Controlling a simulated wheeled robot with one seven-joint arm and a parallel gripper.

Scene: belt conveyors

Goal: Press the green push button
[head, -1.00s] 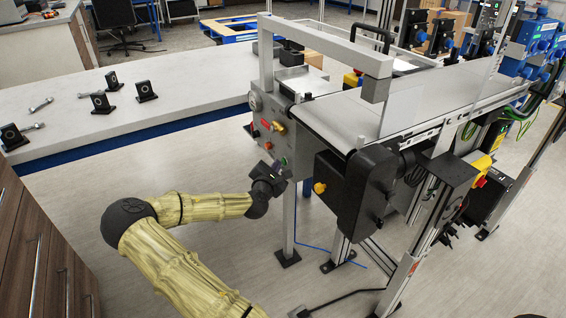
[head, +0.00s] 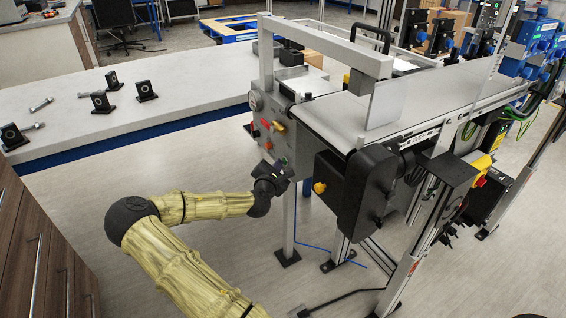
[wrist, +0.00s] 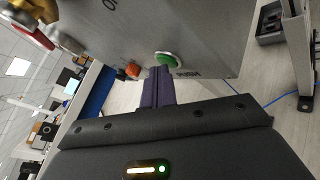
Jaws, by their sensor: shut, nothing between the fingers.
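The green push button (wrist: 168,60) sits on the grey control panel (wrist: 205,30), beside the printed word PUSH, in the wrist view. My gripper (wrist: 160,72) is shut and empty, its fingertips at the lower left edge of the button. I cannot tell whether they touch it. In the head view my gripper (head: 283,163) is close against the lower part of the panel (head: 292,138) at the conveyor's end, and the green button is mostly hidden there.
The conveyor belt (head: 350,112) and a black motor housing (head: 345,190) stand right of my gripper. A long bench (head: 190,105) is behind.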

